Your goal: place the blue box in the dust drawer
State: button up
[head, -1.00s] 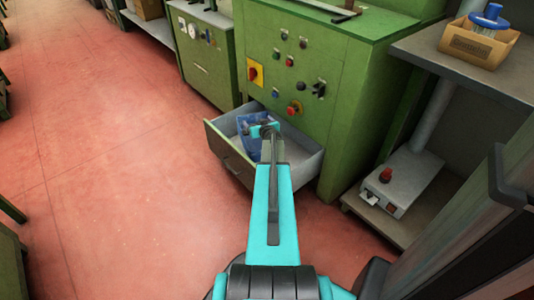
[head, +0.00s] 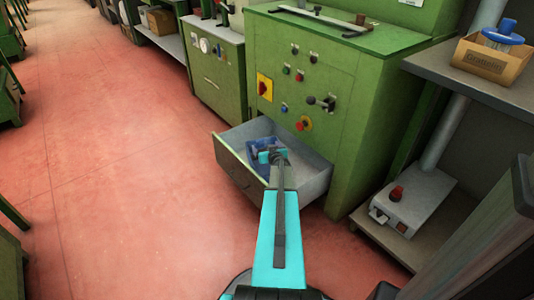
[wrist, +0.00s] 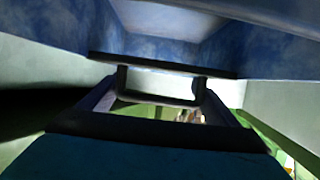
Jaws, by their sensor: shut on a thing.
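The dust drawer (head: 238,172) is pulled open at the bottom of the green machine, with a grey inside. The blue box (head: 262,147) is in the opening of the drawer, toward its left and back. I cannot tell whether it touches the drawer floor. My gripper (head: 272,156) is at the box's near side, shut on it, and partly hides it. In the wrist view the blue box (wrist: 255,45) fills the top, its walls close around my gripper (wrist: 160,85).
The green machine (head: 340,110) with knobs and a red button stands right behind the drawer. A shelf on the right holds a cardboard box (head: 486,62) and, lower, a grey device (head: 412,203) with a red knob. Open red floor (head: 120,180) lies to the left.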

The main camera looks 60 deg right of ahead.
jog(key=shift+f+b, duration=0.45)
jog(key=shift+f, duration=1.15)
jog(key=o, duration=1.5)
jog(key=shift+r, duration=0.1)
jog(key=shift+v, duration=6)
jog(key=shift+s+d, duration=0.1)
jog(key=shift+p, duration=0.35)
